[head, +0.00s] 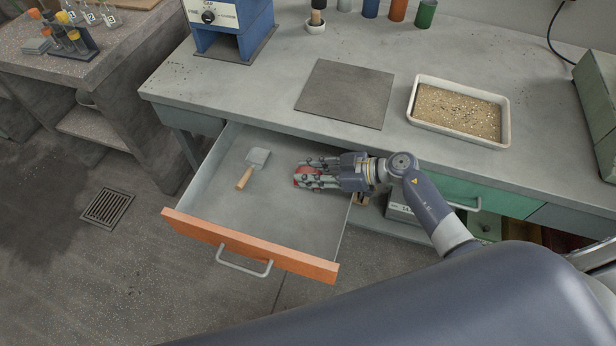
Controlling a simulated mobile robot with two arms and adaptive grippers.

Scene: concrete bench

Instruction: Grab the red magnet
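The red magnet (301,178) is partly visible in the head view, inside the open drawer near its right side. My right gripper (304,174) reaches into the drawer from the right, with its fingers over and around the magnet. The fingers hide much of the magnet. I cannot tell whether they are closed on it or only around it. My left gripper is not in view.
The drawer (215,205) has an orange front and also holds a small scoop or brush (257,158) with a wooden handle. On the bench are a dark mat (345,93), a tray of granules (412,108) and a blue device (233,42). The drawer's left part is mostly free.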

